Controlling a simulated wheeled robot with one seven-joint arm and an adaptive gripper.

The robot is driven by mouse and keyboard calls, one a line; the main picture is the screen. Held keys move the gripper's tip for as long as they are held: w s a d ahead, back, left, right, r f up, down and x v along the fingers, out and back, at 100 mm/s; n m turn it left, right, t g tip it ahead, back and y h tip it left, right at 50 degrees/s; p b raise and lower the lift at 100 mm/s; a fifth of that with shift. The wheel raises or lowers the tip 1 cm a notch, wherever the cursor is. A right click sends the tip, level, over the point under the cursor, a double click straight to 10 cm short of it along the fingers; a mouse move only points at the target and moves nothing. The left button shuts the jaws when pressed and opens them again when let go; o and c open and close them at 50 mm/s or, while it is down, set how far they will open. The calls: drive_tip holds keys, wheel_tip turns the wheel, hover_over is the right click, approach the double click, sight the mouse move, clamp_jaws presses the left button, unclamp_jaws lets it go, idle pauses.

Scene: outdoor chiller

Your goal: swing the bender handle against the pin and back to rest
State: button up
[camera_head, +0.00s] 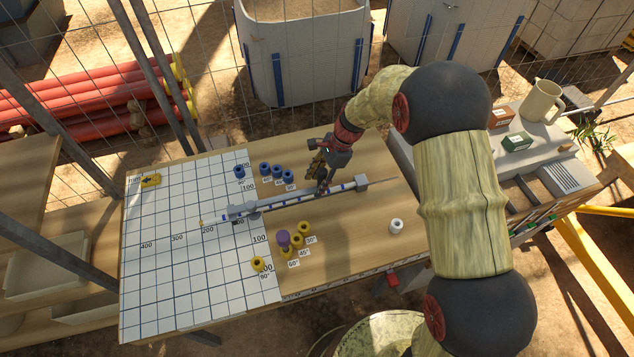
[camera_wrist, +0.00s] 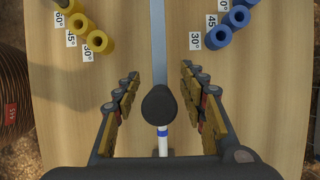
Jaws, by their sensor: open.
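The bender handle is a grey bar (camera_wrist: 158,40) with a dark round knob (camera_wrist: 160,104). My gripper (camera_head: 323,188) is over the middle of the table, pointing down. In the wrist view its open fingers stand on either side of the knob, with gaps showing. The bar runs along a white and blue rod (camera_head: 305,197) between grey blocks. A purple pin (camera_head: 283,238) stands upright among the yellow sockets (camera_head: 303,229), in front of the rod.
Blue sockets (camera_head: 277,171) with angle labels stand behind the rod. A gridded white board (camera_head: 190,270) covers the table's left part. A lone yellow socket (camera_head: 258,264) and a white cylinder (camera_head: 396,226) stand toward the front. The right front wood is mostly clear.

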drive_tip(key=shift+f, duration=0.1)
drive_tip(key=shift+c, duration=0.9)
clamp_jaws()
idle(0.4)
